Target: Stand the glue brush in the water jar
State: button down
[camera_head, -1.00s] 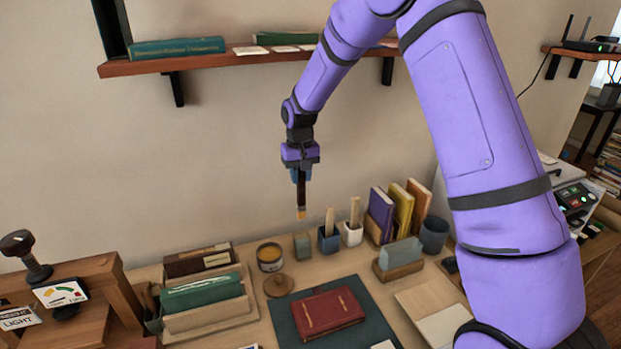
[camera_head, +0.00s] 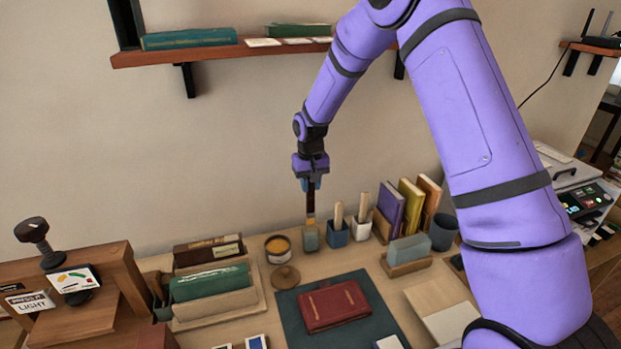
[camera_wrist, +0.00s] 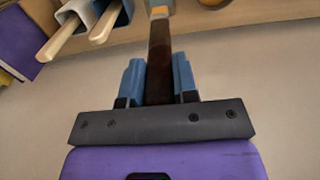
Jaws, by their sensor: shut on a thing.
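My gripper (camera_head: 311,185) is shut on the dark handle of the glue brush (camera_head: 311,203) and points straight down. The brush hangs upright with its pale ferrule and tip lowest. Its lower end meets the mouth of a small grey-green jar (camera_head: 311,239) on the table; I cannot tell whether the tip is inside or just above the rim. In the wrist view the brush handle (camera_wrist: 159,65) runs between the two blue fingers (camera_wrist: 158,80), with an orange-gold band at its far end.
A blue holder (camera_head: 337,237) and a white holder (camera_head: 358,231), each with a wooden stick, stand just right of the jar. An open tin (camera_head: 278,249) stands to its left. A red book (camera_head: 332,306) lies on a dark mat in front.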

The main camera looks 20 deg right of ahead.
aim_at(310, 212)
jog(key=shift+f, duration=3.6)
jog(key=c, duration=0.8)
grip_release()
notch_tip(310, 212, up, 11)
jog(key=shift+f, duration=0.1)
